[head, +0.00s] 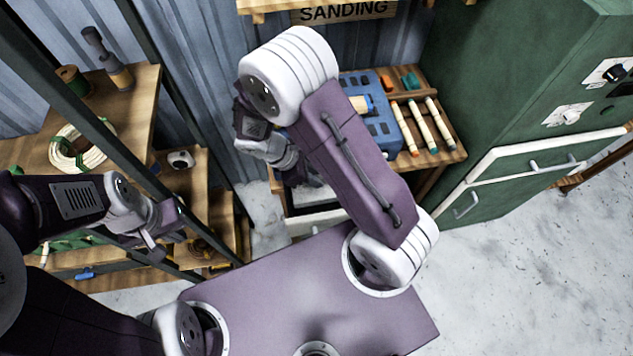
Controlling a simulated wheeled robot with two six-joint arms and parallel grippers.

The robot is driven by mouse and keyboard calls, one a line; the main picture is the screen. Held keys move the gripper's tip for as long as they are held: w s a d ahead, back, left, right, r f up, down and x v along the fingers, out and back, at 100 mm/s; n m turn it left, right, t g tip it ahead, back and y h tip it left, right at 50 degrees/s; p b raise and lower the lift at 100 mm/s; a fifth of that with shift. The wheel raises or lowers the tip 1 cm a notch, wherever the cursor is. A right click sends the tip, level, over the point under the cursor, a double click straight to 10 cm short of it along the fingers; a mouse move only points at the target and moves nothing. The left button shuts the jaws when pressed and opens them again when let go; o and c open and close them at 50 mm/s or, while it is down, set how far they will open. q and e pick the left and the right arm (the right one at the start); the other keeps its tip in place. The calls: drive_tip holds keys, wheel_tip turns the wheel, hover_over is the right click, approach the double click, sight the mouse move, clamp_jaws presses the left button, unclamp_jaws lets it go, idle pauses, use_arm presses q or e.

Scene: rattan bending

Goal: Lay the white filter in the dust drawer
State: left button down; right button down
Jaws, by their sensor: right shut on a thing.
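The dust drawer (316,220) is pulled out below the sanding bench, its pale front edge showing and much of its inside hidden behind my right forearm. My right gripper (303,177) points down over the drawer, largely covered by my own arm. It is shut on a pale thing that shows only as a sliver, which appears to be the white filter (321,194). I cannot tell whether the filter touches the drawer. My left gripper (166,232) is at the left, in front of the wooden shelves, with its fingers apart and empty.
The bench top holds a blue machine (380,128) and a rack of sanding sticks (428,128). A green cabinet (510,90) stands at the right. Wooden shelves (135,115) with a coil of cane (82,147) and dark posts stand at the left. Floor is clear at the lower right.

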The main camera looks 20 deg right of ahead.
drive_tip(key=shift+w+f, duration=0.55)
drive_tip(key=shift+f, duration=0.1)
drive_tip(key=f, duration=0.1)
drive_tip(key=s+f, duration=0.1)
drive_tip(key=f, duration=0.1)
drive_tip(key=shift+f, duration=0.25)
drive_tip(key=shift+w+f, duration=0.1)
drive_tip(key=shift+w, duration=0.1)
drive_tip(key=c, duration=1.7)
unclamp_jaws()
drive_tip(key=shift+w+f, duration=0.1)
drive_tip(key=shift+f, duration=0.1)
drive_tip(key=o, duration=0.4)
drive_tip(key=shift+r, duration=0.15)
